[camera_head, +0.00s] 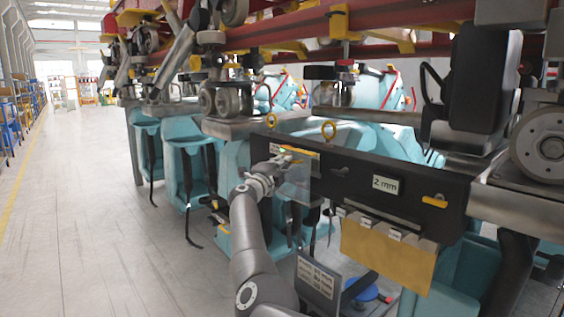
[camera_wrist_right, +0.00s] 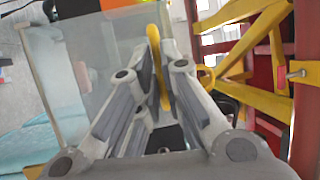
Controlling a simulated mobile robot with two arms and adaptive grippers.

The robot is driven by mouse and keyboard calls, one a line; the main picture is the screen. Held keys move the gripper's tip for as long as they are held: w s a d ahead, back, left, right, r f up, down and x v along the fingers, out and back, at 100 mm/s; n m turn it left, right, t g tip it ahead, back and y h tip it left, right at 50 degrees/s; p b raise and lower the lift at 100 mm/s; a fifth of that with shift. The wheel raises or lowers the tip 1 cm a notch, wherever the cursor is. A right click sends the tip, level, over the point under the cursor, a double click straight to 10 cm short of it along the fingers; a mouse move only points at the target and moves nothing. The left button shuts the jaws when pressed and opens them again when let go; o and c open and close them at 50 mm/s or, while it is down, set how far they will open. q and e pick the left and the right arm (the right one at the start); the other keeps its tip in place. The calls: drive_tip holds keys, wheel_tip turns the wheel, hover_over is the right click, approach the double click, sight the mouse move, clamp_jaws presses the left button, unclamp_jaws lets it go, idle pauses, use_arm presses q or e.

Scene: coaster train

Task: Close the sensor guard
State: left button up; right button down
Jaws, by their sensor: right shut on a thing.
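The sensor guard appears to be the clear panel (camera_head: 296,185) at the left end of a long black bar (camera_head: 350,178) in the head view. A yellow strip (camera_head: 300,150) lies along its top. In the right wrist view the clear panel (camera_wrist_right: 95,62) spreads to the left of the fingers, with a yellow handle (camera_wrist_right: 156,60) beside it. My right gripper (camera_head: 281,160) is shut on the yellow handle; its fingers (camera_wrist_right: 161,50) stand on either side of it. The fingers hide part of the handle. My left gripper is not in view.
The bar carries a "2 mm" label (camera_head: 385,185), another yellow handle (camera_head: 434,201) and two yellow eye bolts. An ochre plate (camera_head: 388,252) hangs below it. Teal seats (camera_head: 190,170) and red track (camera_head: 300,30) surround it. The floor at left (camera_head: 80,220) is clear.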

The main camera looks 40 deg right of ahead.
drive_tip(key=shift+s+d+r, duration=0.1)
drive_tip(key=shift+d+r, duration=0.05)
drive_tip(key=shift+r, duration=0.6)
drive_tip(key=shift+s+d+r, duration=0.1)
drive_tip(key=shift+d+r, duration=0.05)
drive_tip(key=shift+r, duration=0.55)
drive_tip(key=c, duration=2)
unclamp_jaws()
drive_tip(key=shift+o, duration=1.3)
drive_tip(key=shift+w+d+f, duration=0.15)
drive_tip(key=shift+o, duration=0.9)
drive_tip(key=shift+w+d+f, duration=0.2)
drive_tip(key=shift+d+f, duration=0.05)
drive_tip(key=shift+s+f, duration=0.1)
